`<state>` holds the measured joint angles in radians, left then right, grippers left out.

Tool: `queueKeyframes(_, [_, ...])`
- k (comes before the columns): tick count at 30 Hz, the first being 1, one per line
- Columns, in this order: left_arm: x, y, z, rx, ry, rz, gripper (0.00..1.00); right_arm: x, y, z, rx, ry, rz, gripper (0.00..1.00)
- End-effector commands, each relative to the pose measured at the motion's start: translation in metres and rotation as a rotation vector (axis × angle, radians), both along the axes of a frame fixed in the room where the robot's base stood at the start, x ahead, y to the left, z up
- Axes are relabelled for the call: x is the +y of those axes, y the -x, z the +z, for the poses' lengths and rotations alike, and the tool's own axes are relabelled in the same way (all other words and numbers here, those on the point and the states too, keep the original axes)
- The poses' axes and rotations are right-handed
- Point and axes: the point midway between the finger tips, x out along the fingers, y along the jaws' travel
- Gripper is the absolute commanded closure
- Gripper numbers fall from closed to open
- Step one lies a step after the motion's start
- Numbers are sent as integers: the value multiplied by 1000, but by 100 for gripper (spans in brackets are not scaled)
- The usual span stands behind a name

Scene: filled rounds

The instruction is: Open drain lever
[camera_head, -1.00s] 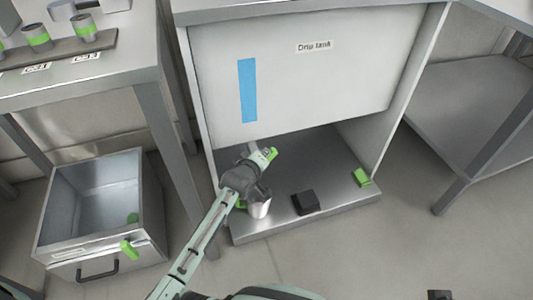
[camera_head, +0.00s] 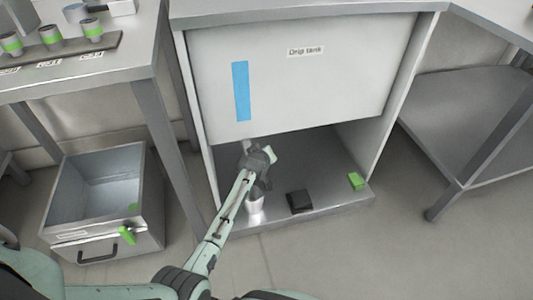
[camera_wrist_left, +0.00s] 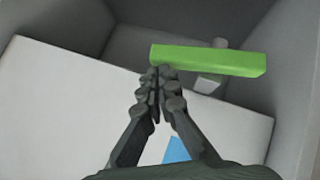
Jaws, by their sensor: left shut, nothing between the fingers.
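The drain lever is a bright green bar (camera_wrist_left: 208,60) on a short grey stub (camera_wrist_left: 206,83) at the pale tank in the left wrist view. My left gripper (camera_wrist_left: 160,76) is shut and empty. Its fingertips overlap the lever's left end in that view; I cannot tell whether they touch it. In the head view my left gripper (camera_head: 260,160) is under the front panel of the drip tank (camera_head: 305,85), inside the open cabinet. The lever is not clearly visible there, apparently hidden by my arm. My right gripper is not in view.
A pale cup (camera_head: 254,204), a dark block (camera_head: 299,201) and a green block (camera_head: 356,181) are on the cabinet floor (camera_head: 325,165). A metal drawer bin (camera_head: 60,205) with a green latch (camera_head: 127,235) stands at left. The cabinet side walls bound my arm.

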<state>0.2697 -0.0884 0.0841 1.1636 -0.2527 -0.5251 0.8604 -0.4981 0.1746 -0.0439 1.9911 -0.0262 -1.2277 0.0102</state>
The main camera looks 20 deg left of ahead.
Motion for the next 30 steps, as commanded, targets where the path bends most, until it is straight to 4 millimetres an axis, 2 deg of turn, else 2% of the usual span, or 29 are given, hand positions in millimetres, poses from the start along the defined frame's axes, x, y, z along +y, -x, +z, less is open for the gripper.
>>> queueKeyframes(8, [-3, -2, -3, -1, 1, 0, 100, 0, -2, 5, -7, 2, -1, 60])
queueKeyframes(23, [-4, -1, -3, 1, 2, 0, 100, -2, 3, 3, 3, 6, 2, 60])
queueKeyframes(30, [-5, 15, 9, -2, 1, 1, 100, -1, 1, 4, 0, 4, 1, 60])
